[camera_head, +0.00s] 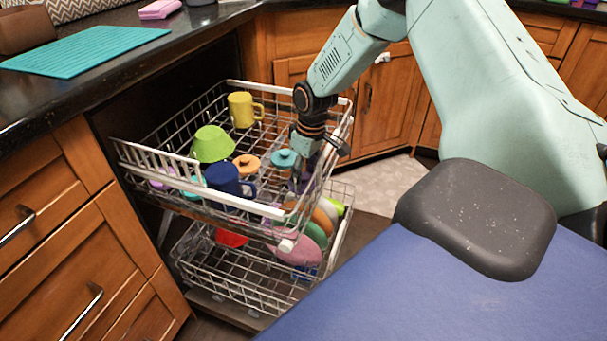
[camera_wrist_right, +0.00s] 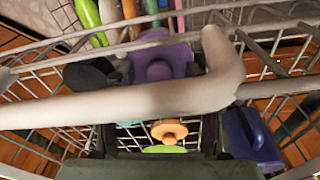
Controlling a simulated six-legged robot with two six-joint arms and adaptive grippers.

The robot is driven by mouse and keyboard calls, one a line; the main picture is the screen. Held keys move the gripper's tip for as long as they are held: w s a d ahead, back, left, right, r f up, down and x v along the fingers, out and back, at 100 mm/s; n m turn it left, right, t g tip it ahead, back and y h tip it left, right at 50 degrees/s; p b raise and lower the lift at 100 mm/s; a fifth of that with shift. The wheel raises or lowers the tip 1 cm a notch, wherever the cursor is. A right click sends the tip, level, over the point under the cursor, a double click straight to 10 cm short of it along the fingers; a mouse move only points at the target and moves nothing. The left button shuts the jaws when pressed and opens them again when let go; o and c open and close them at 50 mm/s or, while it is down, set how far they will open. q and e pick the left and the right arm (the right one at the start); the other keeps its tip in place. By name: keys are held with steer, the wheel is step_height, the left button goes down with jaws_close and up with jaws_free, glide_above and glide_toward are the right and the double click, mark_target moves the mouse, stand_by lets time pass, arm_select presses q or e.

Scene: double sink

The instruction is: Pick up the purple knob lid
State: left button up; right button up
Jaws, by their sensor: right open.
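The purple knob lid (camera_wrist_right: 160,64) shows in the right wrist view, upper middle, with its round knob facing the camera. A thick white rack rail crosses in front of its lower part. In the head view, a small piece of purple (camera_head: 309,166) shows below my right gripper, at the right side of the upper dish rack (camera_head: 160,152); most of it is hidden. My right gripper (camera_head: 318,150) is open and points down over that side of the rack, close to the purple lid. I cannot tell whether it touches the lid. My left gripper is not in view.
A teal lid (camera_head: 284,158), orange lid (camera_head: 246,163), dark blue mug (camera_head: 226,179), green bowl (camera_head: 212,143) and yellow mug (camera_head: 243,110) sit in the upper rack. Plates (camera_head: 297,252) stand in the lower rack. Wooden cabinets (camera_head: 60,220) flank the racks.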

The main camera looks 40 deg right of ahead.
steer(key=shift+r, duration=0.1)
steer(key=shift+c, duration=0.3)
steer(key=c, duration=0.9)
steer(key=shift+o, duration=0.2)
